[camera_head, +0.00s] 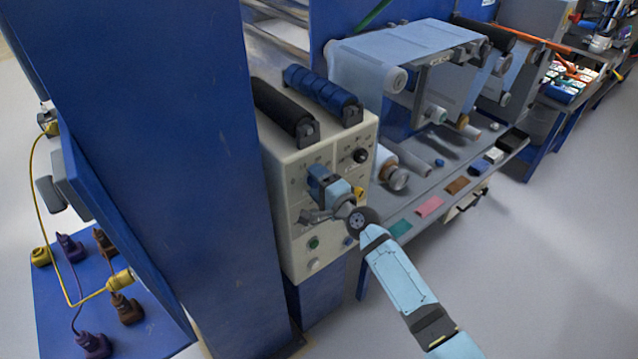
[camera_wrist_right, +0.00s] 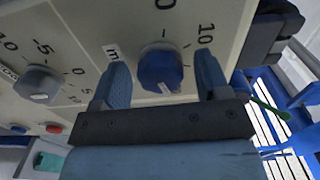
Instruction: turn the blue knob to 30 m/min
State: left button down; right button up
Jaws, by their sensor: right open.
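The blue knob (camera_wrist_right: 160,68) shows in the right wrist view on the cream panel, with a white mark on its lower side. Printed numbers, including a 10, stand around it. My right gripper (camera_wrist_right: 162,80) is open, with one finger on each side of the knob and a visible gap on both sides. In the head view my right gripper (camera_head: 322,183) is in front of the panel of the cream control box (camera_head: 290,168) and hides the blue knob there. My left gripper is not in view.
A grey knob (camera_wrist_right: 40,84) with its own scale is left of the blue knob. A black knob (camera_head: 361,156) and a green button (camera_head: 313,243) are on the same panel. A wide blue column (camera_head: 180,150) stands left of the box. Film rollers (camera_head: 400,80) stand to the right.

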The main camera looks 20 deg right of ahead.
jog(key=b+v, duration=0.1)
jog(key=v, duration=1.2)
jog(key=shift+s+b, duration=0.35)
jog(key=shift+s, duration=0.05)
jog(key=shift+d, duration=0.1)
jog(key=s+a+f+n+g+h+p, duration=0.1)
jog(key=s+a+f+n+g, duration=0.1)
jog(key=s+f+n, duration=0.6)
jog(key=s+a+f+n+g+h+p, duration=0.1)
jog(key=s+f+n+g, duration=0.3)
jog(key=s+f+n, duration=0.4)
jog(key=s+a+h, duration=0.1)
jog(key=s, duration=0.5)
jog(key=shift+n, duration=0.4)
jog(key=shift+a, duration=0.1)
